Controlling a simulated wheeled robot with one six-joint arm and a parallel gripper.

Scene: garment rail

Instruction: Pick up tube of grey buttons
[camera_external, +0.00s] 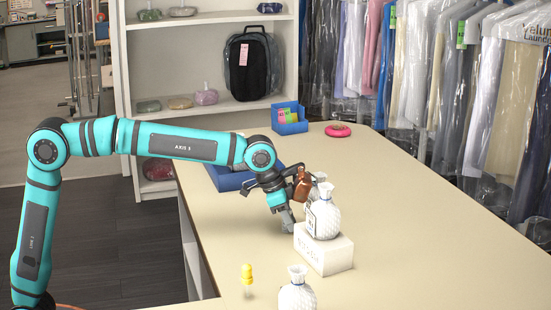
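My gripper (287,217) points down, low over the table just left of a white block. Its fingers are small and partly hidden by the wrist, so I cannot tell whether they are open or shut, or whether they hold anything. I cannot make out a tube of grey buttons for certain; a greyish shape at the fingertips may be part of the gripper or a thing there. A small clear tube with a yellow top (247,281) stands upright at the table's near side, apart from my gripper.
A white patterned bottle (323,215) stands on the white block (323,252). A brown bottle (302,190) shows close behind my wrist. Another white bottle (297,291) is in front. A blue tray (229,178) lies behind my arm. The table's right side (420,230) is clear.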

